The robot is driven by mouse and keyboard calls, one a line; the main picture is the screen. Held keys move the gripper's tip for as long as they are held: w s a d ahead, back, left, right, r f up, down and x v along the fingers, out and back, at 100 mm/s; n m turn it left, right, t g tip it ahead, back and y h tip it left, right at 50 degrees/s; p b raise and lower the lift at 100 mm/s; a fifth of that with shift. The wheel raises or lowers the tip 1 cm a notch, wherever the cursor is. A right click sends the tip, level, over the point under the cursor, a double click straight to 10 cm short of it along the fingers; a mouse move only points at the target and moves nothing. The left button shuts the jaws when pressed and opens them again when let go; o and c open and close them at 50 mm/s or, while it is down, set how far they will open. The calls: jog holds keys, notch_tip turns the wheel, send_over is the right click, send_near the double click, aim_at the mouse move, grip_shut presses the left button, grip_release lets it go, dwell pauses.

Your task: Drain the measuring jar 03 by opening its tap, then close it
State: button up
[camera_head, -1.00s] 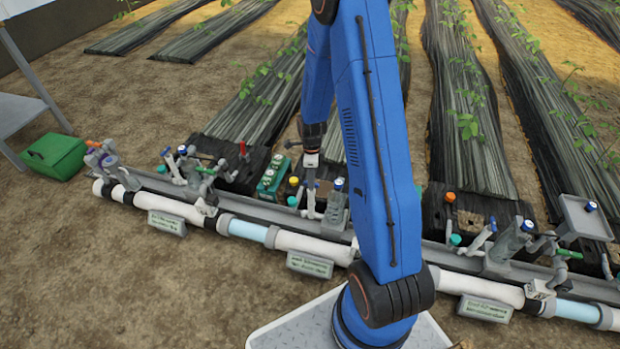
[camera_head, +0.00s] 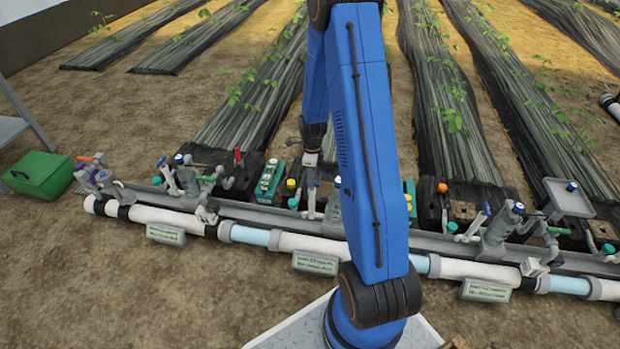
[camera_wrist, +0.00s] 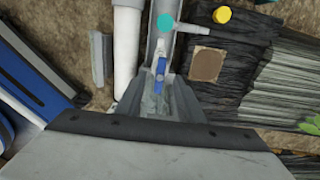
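Several stations with grey measuring jars stand along the rail; I cannot read which is 03. The middle jar (camera_head: 333,207) is partly hidden behind my arm, with a blue cap (camera_head: 337,181) on top. My gripper (camera_head: 311,184) points down at this middle station, just left of the jar. In the wrist view, a blue tap handle (camera_wrist: 160,68) lies ahead of the dark gripper edge, above a grey, partly clear jar body (camera_wrist: 155,102). The jar's liquid level cannot be read.
A white pipe (camera_head: 285,242) runs along the front of the rail, with sign plates (camera_head: 315,263) before it. Teal (camera_wrist: 165,22) and yellow (camera_wrist: 222,15) caps are close by. Another jar station (camera_head: 500,232) and a grey tray (camera_head: 568,197) stand right, a green box (camera_head: 38,176) left.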

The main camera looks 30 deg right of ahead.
jog(key=shift+f, duration=0.15)
jog(key=shift+f, duration=2.1)
jog(key=c, duration=0.8)
jog(key=o, duration=0.8)
jog(key=shift+f, duration=0.25)
